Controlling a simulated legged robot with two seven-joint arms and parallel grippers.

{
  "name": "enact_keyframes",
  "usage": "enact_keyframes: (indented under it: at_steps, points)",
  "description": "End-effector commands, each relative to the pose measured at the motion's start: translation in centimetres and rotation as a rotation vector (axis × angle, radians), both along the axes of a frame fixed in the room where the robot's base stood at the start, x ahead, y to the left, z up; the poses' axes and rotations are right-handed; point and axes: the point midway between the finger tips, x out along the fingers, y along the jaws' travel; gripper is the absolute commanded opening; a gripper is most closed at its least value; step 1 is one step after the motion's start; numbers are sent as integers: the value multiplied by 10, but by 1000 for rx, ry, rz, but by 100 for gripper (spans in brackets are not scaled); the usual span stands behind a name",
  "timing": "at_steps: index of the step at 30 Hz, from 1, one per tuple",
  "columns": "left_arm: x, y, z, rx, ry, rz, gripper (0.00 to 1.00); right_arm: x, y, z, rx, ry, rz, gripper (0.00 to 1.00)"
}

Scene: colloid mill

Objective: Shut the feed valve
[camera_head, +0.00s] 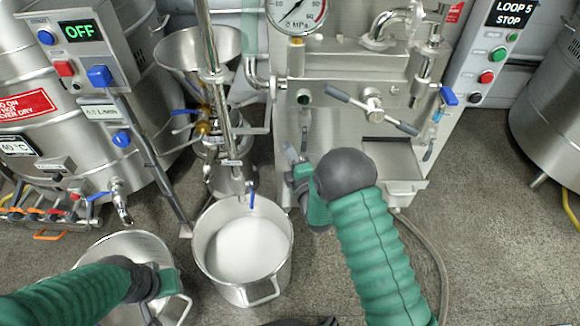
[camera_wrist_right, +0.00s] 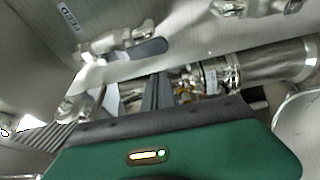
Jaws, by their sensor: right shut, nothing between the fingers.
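I cannot tell for certain which valve is the feed valve. In the right wrist view a metal valve with a grey lever (camera_wrist_right: 148,48) lies just beyond my fingers, near a small, hard-to-read label (camera_wrist_right: 68,16). In the head view my right gripper (camera_head: 292,156) is shut and empty, in front of the steel machine's lower left front. Its dark fingers (camera_wrist_right: 155,95) are together in the wrist view. A steel crossbar handle (camera_head: 372,103) is above and right of it, apart. My left gripper (camera_head: 155,305) is low at the left over a steel pot; its fingers are unclear.
A steel pot of white material (camera_head: 243,250) stands below a spout with a blue lever (camera_head: 252,195). A funnel (camera_head: 200,48) and pipes are left of the machine. A control box (camera_head: 80,45) reads OFF.

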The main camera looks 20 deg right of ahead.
Motion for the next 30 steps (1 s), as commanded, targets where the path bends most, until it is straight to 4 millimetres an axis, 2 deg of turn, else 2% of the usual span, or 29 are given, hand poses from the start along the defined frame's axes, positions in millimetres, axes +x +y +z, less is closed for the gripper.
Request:
enact_keyframes:
  at_steps: [1, 6, 20, 30]
  points:
    - [0, 0, -7, 0, 0, 0, 30, -3, -11, -4, 0, 0, -6, 0]
    - [0, 0, -12, 0, 0, 0, 30, -8, -25, -2, 1, -1, -1, 0]
    - [0, 0, -11, 0, 0, 0, 30, -9, -28, -1, -4, 2, -1, 0]
    - [0, 0, 4, 0, 0, 0, 30, -12, -35, 0, -122, 37, -1, 0]
